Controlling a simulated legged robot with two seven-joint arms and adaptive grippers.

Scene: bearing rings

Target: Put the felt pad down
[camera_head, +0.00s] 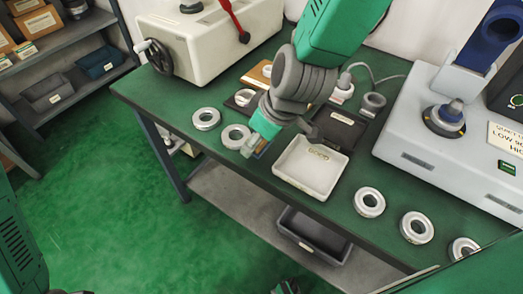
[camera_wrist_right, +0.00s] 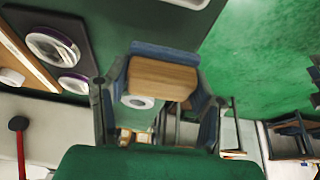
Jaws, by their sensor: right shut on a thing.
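The felt pad (camera_wrist_right: 163,80) is a wooden block with a blue-grey felt face. It sits between the two fingers of my right gripper (camera_wrist_right: 160,100) in the right wrist view, and the fingers are shut on it. In the head view my right gripper (camera_head: 257,146) is over the front edge of the green bench, beside a bearing ring (camera_head: 236,137). Only a little of the pad shows there, and I cannot tell whether it touches the bench. My left gripper is not clearly visible.
A white tray (camera_head: 283,172) marked GOOD lies just right of the gripper. Other rings (camera_head: 206,118) (camera_head: 369,202) (camera_head: 416,227) lie along the front edge. A white machine (camera_head: 210,45) and a grey machine (camera_head: 415,110) flank the area.

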